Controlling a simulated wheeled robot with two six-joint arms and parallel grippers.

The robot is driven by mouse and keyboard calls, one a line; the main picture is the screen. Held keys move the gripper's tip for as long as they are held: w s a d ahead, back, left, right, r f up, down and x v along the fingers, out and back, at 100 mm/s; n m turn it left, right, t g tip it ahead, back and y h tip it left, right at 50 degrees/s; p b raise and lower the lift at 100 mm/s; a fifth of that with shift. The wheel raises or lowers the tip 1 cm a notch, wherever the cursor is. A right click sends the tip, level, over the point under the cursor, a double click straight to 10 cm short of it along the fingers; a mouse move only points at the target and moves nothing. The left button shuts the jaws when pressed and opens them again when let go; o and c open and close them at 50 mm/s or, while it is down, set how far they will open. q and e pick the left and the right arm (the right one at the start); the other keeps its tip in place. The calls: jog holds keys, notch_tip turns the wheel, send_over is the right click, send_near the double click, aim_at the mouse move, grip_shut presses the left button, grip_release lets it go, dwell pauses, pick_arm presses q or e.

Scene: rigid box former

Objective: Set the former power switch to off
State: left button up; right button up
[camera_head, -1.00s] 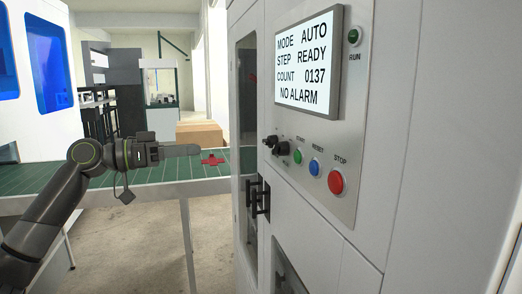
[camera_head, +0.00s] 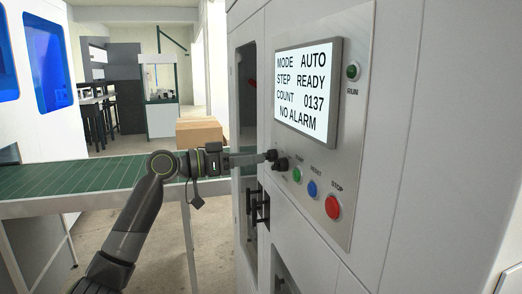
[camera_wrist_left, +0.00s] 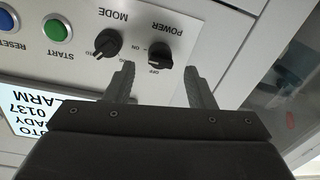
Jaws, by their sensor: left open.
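The power switch (camera_wrist_left: 160,56) is a black rotary knob on the former's front panel, labelled POWER with ON and OFF marks, upside down in the left wrist view. I cannot clearly read which mark it points to. My left gripper (camera_head: 271,156) is at the panel in the head view, covering most of the power switch there. In the left wrist view the left gripper (camera_wrist_left: 160,88) is open, its two fingers apart to either side of the power switch, not closed on it. One finger lies between it and the black MODE knob (camera_wrist_left: 107,43). My right gripper is not in view.
Beside the knobs are a green START button (camera_head: 297,175), a blue RESET button (camera_head: 312,188) and a red STOP button (camera_head: 333,207). The screen (camera_head: 307,85) reads AUTO, READY, NO ALARM. Black door handles (camera_head: 258,205) stick out below. A green conveyor (camera_head: 80,178) lies left.

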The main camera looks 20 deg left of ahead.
aim_at(270, 156)
pick_arm(q)
jog(key=x, duration=0.3)
jog(key=shift+w+d+p, duration=0.1)
jog(key=shift+d+p, duration=0.05)
jog(key=shift+p, duration=0.25)
jog(key=shift+c, duration=0.4)
jog(key=c, duration=0.8)
jog(key=shift+c, duration=0.2)
